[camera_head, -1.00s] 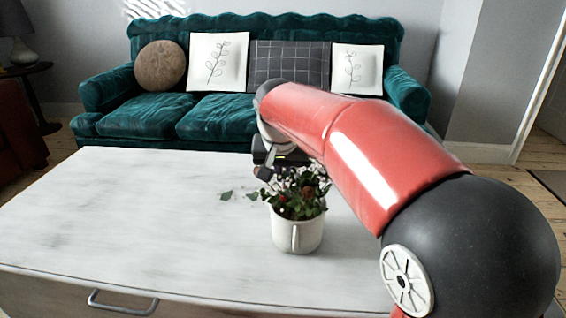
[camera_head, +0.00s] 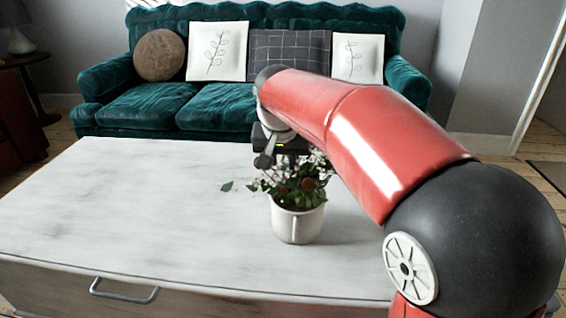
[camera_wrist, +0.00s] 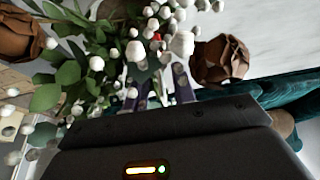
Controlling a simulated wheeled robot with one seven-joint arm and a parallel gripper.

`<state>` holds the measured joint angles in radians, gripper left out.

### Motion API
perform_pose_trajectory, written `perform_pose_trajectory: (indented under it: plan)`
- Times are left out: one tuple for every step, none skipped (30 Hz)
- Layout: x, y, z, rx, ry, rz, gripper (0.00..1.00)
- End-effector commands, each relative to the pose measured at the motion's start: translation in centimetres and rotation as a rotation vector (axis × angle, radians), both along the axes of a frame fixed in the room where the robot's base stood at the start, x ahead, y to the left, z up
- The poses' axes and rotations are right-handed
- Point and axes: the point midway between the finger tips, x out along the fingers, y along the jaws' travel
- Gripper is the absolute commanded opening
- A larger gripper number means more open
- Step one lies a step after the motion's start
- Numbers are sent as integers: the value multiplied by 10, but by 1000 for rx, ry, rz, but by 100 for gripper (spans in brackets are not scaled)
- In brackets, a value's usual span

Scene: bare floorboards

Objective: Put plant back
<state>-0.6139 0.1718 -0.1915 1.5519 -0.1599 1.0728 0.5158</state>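The plant (camera_head: 293,187) has green leaves, small white flowers and brown blooms. It stands upright in a white pot (camera_head: 297,225) near the front of the table. In the wrist view its leaves and flowers (camera_wrist: 75,75) fill the upper left, close to the camera. My gripper (camera_wrist: 162,88) reaches in among the flowers, with its two dark fingers apart. In the head view the dark gripper body (camera_head: 283,140) is just behind and above the plant. Flowers partly hide the fingers, and whether they touch the plant or pot does not show.
The pale table (camera_head: 130,200) is clear to the left of the pot and has a metal drawer handle (camera_head: 124,291) in front. A teal sofa (camera_head: 155,110) with several cushions stands behind the table. My red arm covers the right side of the table.

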Motion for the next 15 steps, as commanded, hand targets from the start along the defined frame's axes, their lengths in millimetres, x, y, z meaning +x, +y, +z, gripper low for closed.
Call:
perform_pose_trajectory:
  plan:
    - [-3, 0, 10, 2, -3, 1, 26]
    - [-5, 0, 15, 3, -4, 1, 26]
    - [-8, 0, 23, 2, -3, 1, 26]
    - [-10, 0, 29, 3, -4, 1, 26]
    - [-13, 1, 35, 3, -4, 1, 26]
    - [-16, 1, 44, 4, -5, 2, 26]
    - [-19, 1, 50, 3, -4, 1, 26]
    - [-22, 1, 56, 3, -3, 1, 26]
    - [-25, 1, 64, 3, -4, 0, 26]
    - [-27, 1, 70, 2, -4, 0, 26]
    - [-29, 1, 75, 2, -4, 0, 26]
    - [-32, 1, 81, 1, -3, -1, 26]
    - [-34, 1, 85, 2, -3, 0, 26]
    - [-36, 1, 89, 1, -3, 0, 26]
    - [-38, 2, 93, 1, -2, 0, 26]
